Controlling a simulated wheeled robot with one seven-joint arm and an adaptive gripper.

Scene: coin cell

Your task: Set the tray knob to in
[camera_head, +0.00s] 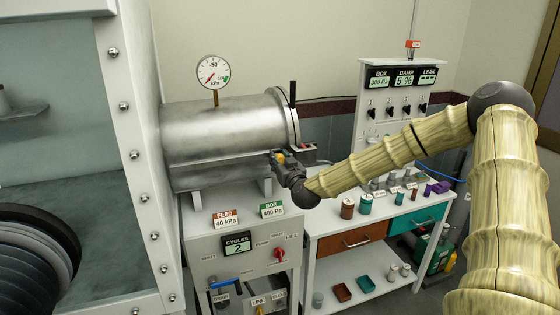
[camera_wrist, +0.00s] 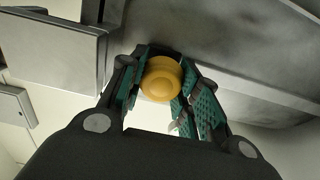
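The tray knob is a round yellow knob (camera_wrist: 161,80), seen end-on in the wrist view between my two fingers. It shows small in the head view (camera_head: 280,158), below the right end of the steel cylinder. My gripper (camera_head: 281,161) reaches it from the right and partly covers it there. In the wrist view, the green finger pads of my gripper (camera_wrist: 163,88) lie close against the knob's left and right sides, and it looks shut on it. The tray behind the knob is not clearly visible, so its in or out position cannot be told.
The steel cylinder (camera_head: 220,130) carries a gauge (camera_head: 213,73) and a black upright handle (camera_head: 292,93). A control cabinet (camera_head: 205,252) with a red knob (camera_head: 279,255) stands below. A bench (camera_head: 330,222) with several small jars is at right. A switch panel (camera_head: 385,125) stands behind.

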